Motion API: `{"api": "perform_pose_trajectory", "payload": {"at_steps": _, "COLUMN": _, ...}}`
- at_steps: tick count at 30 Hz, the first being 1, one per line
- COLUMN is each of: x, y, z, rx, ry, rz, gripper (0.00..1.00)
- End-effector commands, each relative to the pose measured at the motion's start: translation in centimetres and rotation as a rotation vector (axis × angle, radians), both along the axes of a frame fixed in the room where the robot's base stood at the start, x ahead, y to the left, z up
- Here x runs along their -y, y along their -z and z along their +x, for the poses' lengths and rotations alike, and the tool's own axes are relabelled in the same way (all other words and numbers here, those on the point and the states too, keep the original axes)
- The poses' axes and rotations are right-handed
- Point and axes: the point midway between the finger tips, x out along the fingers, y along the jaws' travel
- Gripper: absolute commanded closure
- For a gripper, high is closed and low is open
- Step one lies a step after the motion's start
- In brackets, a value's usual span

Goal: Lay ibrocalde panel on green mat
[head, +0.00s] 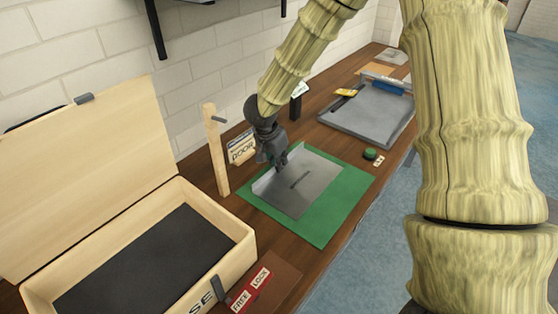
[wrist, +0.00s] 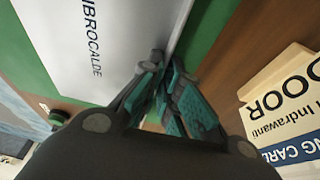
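The ibrocalde panel (head: 306,186) is a grey metal sheet with a raised lip along its back-left side. It lies over the green mat (head: 349,188), with green showing around it; whether it rests fully flat I cannot tell. In the wrist view the panel (wrist: 120,30) fills the upper left, its printed name readable, with the mat (wrist: 205,30) beyond its lip. My gripper (head: 281,162) is at the raised lip, pointing down. In the wrist view its teal-padded fingers (wrist: 160,62) close together at the lip's edge, seemingly pinching it; the exact contact is partly hidden.
An open wooden case (head: 236,238) stands at left, beside a wooden post (head: 216,150). A door card (head: 241,147) stands behind the mat. A grey tray (head: 368,112) is at the back right, and a small green round object (head: 370,154) sits near the bench's front edge.

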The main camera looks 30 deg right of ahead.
Motion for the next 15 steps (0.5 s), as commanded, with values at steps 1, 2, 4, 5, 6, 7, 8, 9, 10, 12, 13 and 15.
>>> {"api": "perform_pose_trajectory", "payload": {"at_steps": 1, "x": 0.01, "y": -0.01, "z": 0.02, "rx": 0.000, "ry": 0.000, "rz": 0.000, "gripper": 0.82}}
{"api": "perform_pose_trajectory", "payload": {"at_steps": 2, "x": 0.01, "y": 0.00, "z": 0.01, "rx": 0.000, "ry": 0.000, "rz": 0.000, "gripper": 0.76}}
{"api": "perform_pose_trajectory", "payload": {"at_steps": 4, "x": 0.01, "y": 0.00, "z": 0.00, "rx": 0.000, "ry": 0.000, "rz": 0.000, "gripper": 0.73}}
{"api": "perform_pose_trajectory", "payload": {"at_steps": 5, "x": 0.01, "y": 0.00, "z": 0.00, "rx": 0.000, "ry": 0.000, "rz": 0.000, "gripper": 0.73}}
{"api": "perform_pose_trajectory", "payload": {"at_steps": 6, "x": 0.01, "y": -0.01, "z": 0.00, "rx": 0.000, "ry": 0.000, "rz": 0.000, "gripper": 0.73}}
{"api": "perform_pose_trajectory", "payload": {"at_steps": 7, "x": 0.01, "y": -0.01, "z": 0.00, "rx": 0.000, "ry": 0.000, "rz": 0.000, "gripper": 0.73}}
{"api": "perform_pose_trajectory", "payload": {"at_steps": 8, "x": 0.01, "y": -0.01, "z": 0.00, "rx": 0.000, "ry": 0.000, "rz": 0.000, "gripper": 0.73}}
{"api": "perform_pose_trajectory", "payload": {"at_steps": 9, "x": 0.01, "y": -0.01, "z": 0.00, "rx": 0.000, "ry": 0.000, "rz": 0.000, "gripper": 0.73}}
{"api": "perform_pose_trajectory", "payload": {"at_steps": 10, "x": 0.01, "y": -0.01, "z": 0.00, "rx": 0.000, "ry": 0.000, "rz": 0.000, "gripper": 0.73}}
{"api": "perform_pose_trajectory", "payload": {"at_steps": 12, "x": 0.01, "y": -0.04, "z": 0.00, "rx": 0.000, "ry": 0.000, "rz": 0.000, "gripper": 0.73}}
{"api": "perform_pose_trajectory", "payload": {"at_steps": 13, "x": 0.00, "y": -0.09, "z": 0.01, "rx": 0.000, "ry": 0.000, "rz": 0.000, "gripper": 0.73}}
{"api": "perform_pose_trajectory", "payload": {"at_steps": 15, "x": 0.00, "y": -0.26, "z": 0.02, "rx": 0.001, "ry": 0.000, "rz": 0.000, "gripper": 0.73}}
